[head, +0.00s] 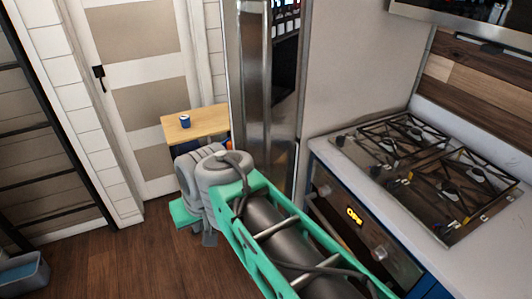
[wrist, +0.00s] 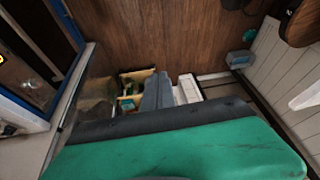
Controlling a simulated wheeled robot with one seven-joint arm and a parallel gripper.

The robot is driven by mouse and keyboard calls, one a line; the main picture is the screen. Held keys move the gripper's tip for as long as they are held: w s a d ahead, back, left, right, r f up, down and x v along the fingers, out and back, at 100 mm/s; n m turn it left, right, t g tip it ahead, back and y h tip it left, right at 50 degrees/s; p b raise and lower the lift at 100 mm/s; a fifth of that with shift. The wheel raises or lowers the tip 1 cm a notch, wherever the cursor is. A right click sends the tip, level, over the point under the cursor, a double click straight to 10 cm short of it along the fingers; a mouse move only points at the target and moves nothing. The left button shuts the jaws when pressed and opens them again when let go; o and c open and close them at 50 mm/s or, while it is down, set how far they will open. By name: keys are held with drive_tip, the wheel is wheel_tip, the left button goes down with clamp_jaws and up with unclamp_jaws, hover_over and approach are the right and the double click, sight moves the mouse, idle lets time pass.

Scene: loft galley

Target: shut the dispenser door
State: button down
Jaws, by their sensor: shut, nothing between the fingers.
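A tall steel-fronted appliance (head: 252,90) stands upright in the middle of the head view, its narrow glossy front facing me. It seems to be the dispenser, but I cannot tell its door's edge or how far it stands open. A glossy panel at the left of the wrist view (wrist: 98,88) may be the same front. My gripper (head: 210,239) is low, left of the appliance's foot, partly hidden by my arm. In the wrist view its grey fingers (wrist: 157,92) are shut and empty, pointing toward the wooden side table. I see no clear contact with the appliance.
A small wooden side table (head: 205,122) with a blue cup (head: 185,121) stands behind my gripper. The stove (head: 425,165) and counter are at the right. A panelled door (head: 140,60) and a ladder-like rack (head: 30,130) are at the left.

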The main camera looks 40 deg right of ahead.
drive_tip(key=s+d+r+m+t+h+b, duration=0.1)
drive_tip(key=d+r+m, duration=0.25)
drive_tip(key=d, duration=0.65)
drive_tip(key=s+d+r+m+t+h, duration=0.1)
drive_tip(key=d+r+m, duration=0.3)
drive_tip(key=d, duration=0.5)
drive_tip(key=s+d+r+m+h+b, duration=0.15)
drive_tip(key=d+m, duration=0.35)
drive_tip(key=d, duration=0.5)
drive_tip(key=w+d+f+p, duration=0.1)
drive_tip(key=w+f+p, duration=0.2)
drive_tip(key=w+f, duration=0.4)
drive_tip(key=w, duration=0.2)
drive_tip(key=shift+w+d+f, duration=0.15)
drive_tip(key=shift+w+d, duration=0.05)
drive_tip(key=shift+w, duration=0.1)
drive_tip(key=shift+n, duration=0.25)
